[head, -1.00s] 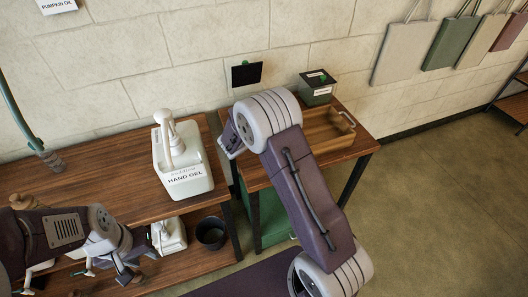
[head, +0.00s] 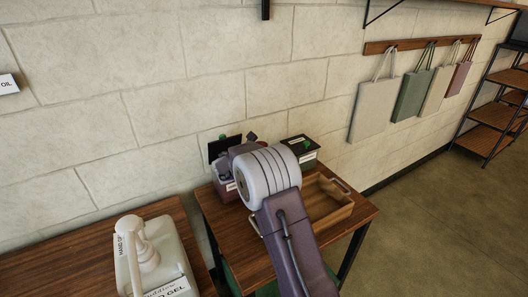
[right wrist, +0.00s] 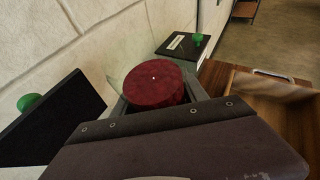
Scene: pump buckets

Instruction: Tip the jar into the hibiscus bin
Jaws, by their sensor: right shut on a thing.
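My right gripper (right wrist: 158,98) is shut on the jar (right wrist: 160,84), whose round, dark red face shows between the grey fingers in the right wrist view. I cannot tell whether that face is lid or contents, nor how far the jar is tilted. In the head view my right arm hides the jar. The gripper is at a bin (head: 222,186) against the wall, whose black lid (head: 217,148) with a green knob stands raised; the lid also shows in the right wrist view (right wrist: 45,122). The bin's label is unreadable. My left gripper is out of view.
A second bin (head: 307,160) with a shut black lid and green knob stands to the right. A wooden tray (head: 340,212) lies in front of it on the side table. A hand gel pump bottle (head: 155,265) stands on the left table. Bags (head: 370,110) hang on the wall.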

